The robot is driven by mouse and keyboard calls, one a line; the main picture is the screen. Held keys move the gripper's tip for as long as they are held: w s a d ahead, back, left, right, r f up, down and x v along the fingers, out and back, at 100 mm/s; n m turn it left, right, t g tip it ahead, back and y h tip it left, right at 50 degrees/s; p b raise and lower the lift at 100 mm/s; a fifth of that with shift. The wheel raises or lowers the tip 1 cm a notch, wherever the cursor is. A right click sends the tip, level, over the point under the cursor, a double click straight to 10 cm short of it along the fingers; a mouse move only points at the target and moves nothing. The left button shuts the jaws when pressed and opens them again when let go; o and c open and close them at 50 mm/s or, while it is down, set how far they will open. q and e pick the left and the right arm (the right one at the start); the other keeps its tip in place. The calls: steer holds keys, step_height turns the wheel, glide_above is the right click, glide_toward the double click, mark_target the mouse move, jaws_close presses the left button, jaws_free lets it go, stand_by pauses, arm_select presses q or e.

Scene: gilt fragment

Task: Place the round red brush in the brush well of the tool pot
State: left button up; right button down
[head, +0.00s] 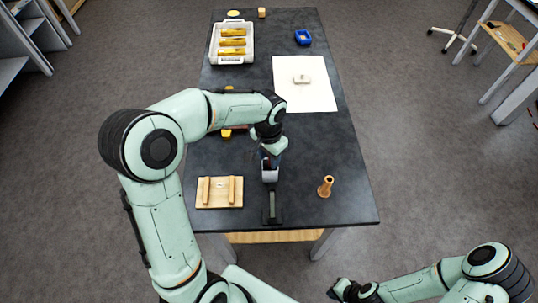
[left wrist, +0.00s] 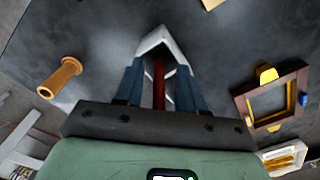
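The tool pot (head: 270,175) is a small white-walled container near the front middle of the black table. In the left wrist view its pale, angular rim (left wrist: 164,38) shows just beyond my fingers. The red brush (left wrist: 158,85) shows as a thin red handle between my two blue fingers, lined up with the pot's opening; its lower end is hidden. My left gripper (left wrist: 159,78) points down over the pot, with gaps visible on both sides of the handle, so it looks open around it. My right gripper (head: 338,291) is off the table's front right; its fingers are unclear.
A wooden spool-like piece (head: 325,187) stands right of the pot. A railed wooden board (head: 219,193) lies left and a black stand (head: 271,207) in front. A brown frame (left wrist: 272,98) is behind.

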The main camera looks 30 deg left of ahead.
arm_select(q)
step_height(320, 180, up, 12)
steer(key=shift+r+p, duration=0.2)
steer(key=shift+p, duration=0.15)
stand_by(0.4)
steer(key=shift+s+f, duration=0.1)
stand_by(0.4)
